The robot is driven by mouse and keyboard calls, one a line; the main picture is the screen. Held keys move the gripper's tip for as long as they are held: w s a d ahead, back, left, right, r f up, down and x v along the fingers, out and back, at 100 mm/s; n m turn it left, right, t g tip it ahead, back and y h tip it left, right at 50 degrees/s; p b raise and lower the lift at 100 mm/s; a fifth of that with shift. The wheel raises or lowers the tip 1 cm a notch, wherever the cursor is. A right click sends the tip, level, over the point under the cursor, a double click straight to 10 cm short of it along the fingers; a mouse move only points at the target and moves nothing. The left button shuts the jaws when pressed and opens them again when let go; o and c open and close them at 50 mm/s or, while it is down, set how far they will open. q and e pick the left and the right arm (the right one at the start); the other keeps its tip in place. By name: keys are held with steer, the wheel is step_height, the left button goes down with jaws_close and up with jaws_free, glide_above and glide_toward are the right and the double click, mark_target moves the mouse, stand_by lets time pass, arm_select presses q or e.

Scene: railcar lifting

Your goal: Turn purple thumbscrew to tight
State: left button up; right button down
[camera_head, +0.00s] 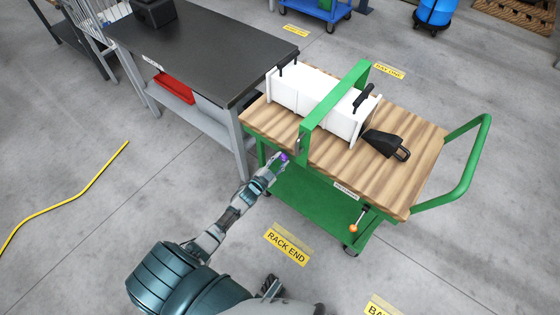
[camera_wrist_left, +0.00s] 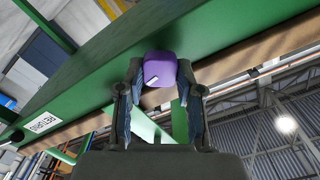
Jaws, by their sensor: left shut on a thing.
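The purple thumbscrew (camera_wrist_left: 160,69) is a rounded knob with a short white mark, at the green side of the cart in the left wrist view. My left gripper (camera_wrist_left: 158,80) is shut on it, with one finger on each side. In the head view the thumbscrew (camera_head: 284,157) is a small purple spot at my left gripper (camera_head: 280,161), near the foot of the green strap bracket (camera_head: 333,97). The screw's shaft is hidden.
The green cart (camera_head: 440,165) has a wooden top bearing a white case (camera_head: 299,92) and a black wedge-like piece (camera_head: 386,145). An orange-tipped lever (camera_head: 354,228) hangs at its front. A dark-topped bench (camera_head: 207,50) stands left.

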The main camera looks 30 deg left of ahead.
arm_select(q)
steer(key=shift+s+f, duration=0.2)
steer(key=shift+f, duration=0.3)
steer(key=o, duration=1.1)
steer(key=shift+c, duration=0.2)
steer(key=shift+o, duration=0.5)
steer(key=shift+w+r, duration=0.15)
steer(key=shift+r, duration=0.05)
steer(key=s+a, duration=0.1)
steer(key=s, duration=1.1)
steer(key=shift+f, duration=0.1)
